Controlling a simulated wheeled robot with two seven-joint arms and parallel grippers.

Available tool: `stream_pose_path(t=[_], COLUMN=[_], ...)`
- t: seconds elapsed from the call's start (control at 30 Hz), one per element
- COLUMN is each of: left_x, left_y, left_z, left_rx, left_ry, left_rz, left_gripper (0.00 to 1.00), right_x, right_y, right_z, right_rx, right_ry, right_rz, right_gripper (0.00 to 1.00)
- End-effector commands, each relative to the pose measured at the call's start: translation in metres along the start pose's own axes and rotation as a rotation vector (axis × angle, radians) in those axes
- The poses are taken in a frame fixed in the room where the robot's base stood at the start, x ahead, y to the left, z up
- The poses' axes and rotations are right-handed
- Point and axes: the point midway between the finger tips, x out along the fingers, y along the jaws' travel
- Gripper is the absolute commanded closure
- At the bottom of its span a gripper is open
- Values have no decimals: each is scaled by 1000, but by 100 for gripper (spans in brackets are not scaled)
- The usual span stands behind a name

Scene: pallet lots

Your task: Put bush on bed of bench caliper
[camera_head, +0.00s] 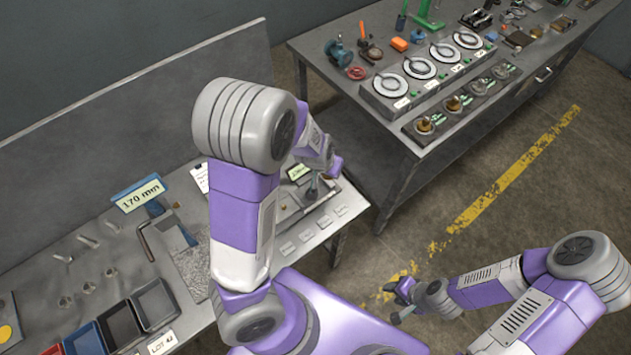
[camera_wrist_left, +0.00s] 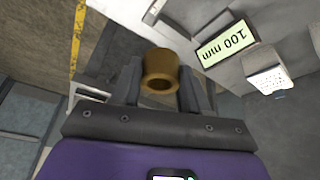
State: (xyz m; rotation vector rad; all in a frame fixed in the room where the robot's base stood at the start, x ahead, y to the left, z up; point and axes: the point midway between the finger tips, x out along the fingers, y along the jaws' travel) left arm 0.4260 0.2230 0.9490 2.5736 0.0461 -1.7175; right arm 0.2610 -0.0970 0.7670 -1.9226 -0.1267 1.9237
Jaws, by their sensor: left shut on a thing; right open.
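In the left wrist view a brass-coloured bush (camera_wrist_left: 160,72) with a round hole sits between the two fingers of my left gripper (camera_wrist_left: 160,88), which is shut on it. In the head view my left gripper is mostly hidden behind its own arm, over the right part of the left bench. A dark metal fixture (camera_head: 311,192) lies below it there. I cannot tell which part is the bed of the bench caliper. My right gripper (camera_head: 394,298) is open and empty, low over the floor.
The left bench (camera_head: 115,255) carries a 170 mm sign (camera_head: 139,194), a blue-handled tool, small metal parts and dark trays (camera_head: 154,304). A second bench at the upper right holds several round dials (camera_head: 391,85) and tools. Open floor lies between the benches.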

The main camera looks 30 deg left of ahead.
Motion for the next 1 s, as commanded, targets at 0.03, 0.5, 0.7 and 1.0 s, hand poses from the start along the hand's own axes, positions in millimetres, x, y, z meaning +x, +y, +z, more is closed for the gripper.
stream_pose_path(t=[0.03,0.5,0.7,1.0], left_x=[-6,42,56,89], left_y=[-11,-39,-38,-39], left_z=[1,31,36,49], left_rx=[-17,-38,-35,-36], left_ry=[-3,-3,0,0], left_rz=[-9,-40,-39,-40], left_gripper=[93,93,93,93], right_x=[-12,8,15,31], right_y=[-4,3,6,12], right_z=[1,0,-1,-2], right_rx=[0,0,0,0], right_ry=[0,0,0,1], right_rz=[0,0,0,0], right_gripper=[57,57,57,57])
